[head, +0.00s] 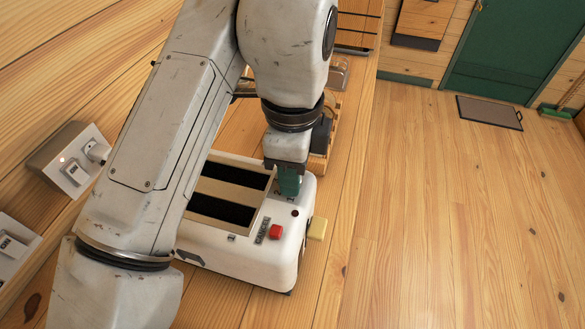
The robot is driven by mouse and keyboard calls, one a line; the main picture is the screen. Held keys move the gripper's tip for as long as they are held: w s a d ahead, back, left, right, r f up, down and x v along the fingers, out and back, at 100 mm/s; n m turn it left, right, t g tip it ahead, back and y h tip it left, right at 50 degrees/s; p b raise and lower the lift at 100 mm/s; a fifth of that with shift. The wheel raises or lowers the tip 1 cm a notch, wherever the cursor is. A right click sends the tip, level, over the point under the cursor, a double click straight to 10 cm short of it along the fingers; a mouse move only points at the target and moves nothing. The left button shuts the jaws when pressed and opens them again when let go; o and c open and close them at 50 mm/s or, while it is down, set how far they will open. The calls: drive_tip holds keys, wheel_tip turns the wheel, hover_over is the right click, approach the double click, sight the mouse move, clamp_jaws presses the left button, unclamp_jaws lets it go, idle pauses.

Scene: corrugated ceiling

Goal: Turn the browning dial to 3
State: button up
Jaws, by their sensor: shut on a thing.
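The white toaster (247,262) stands on the wooden counter, with two dark slots in its top. My gripper (289,192) points down onto the right end of the toaster's top, behind the red button (275,232). Its green fingers are shut on what appears to be the browning dial. The dial itself is hidden by the fingers, so its setting cannot be read. My arm covers the toaster's left part.
A wall socket with a plug (74,166) is at the left, and another socket plate (12,245) is at the lower left. The counter (344,205) ends just right of the toaster. Beyond it are open floor, a mat (490,112) and a green door (508,48).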

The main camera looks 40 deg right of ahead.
drive_tip(key=shift+m, duration=0.3)
idle(0.4)
drive_tip(key=o, duration=1.1)
drive_tip(key=shift+c, duration=0.2)
wheel_tip(320, 180, up, 11)
drive_tip(key=p, duration=0.9)
drive_tip(key=shift+p, duration=0.3)
drive_tip(key=shift+f, duration=0.15)
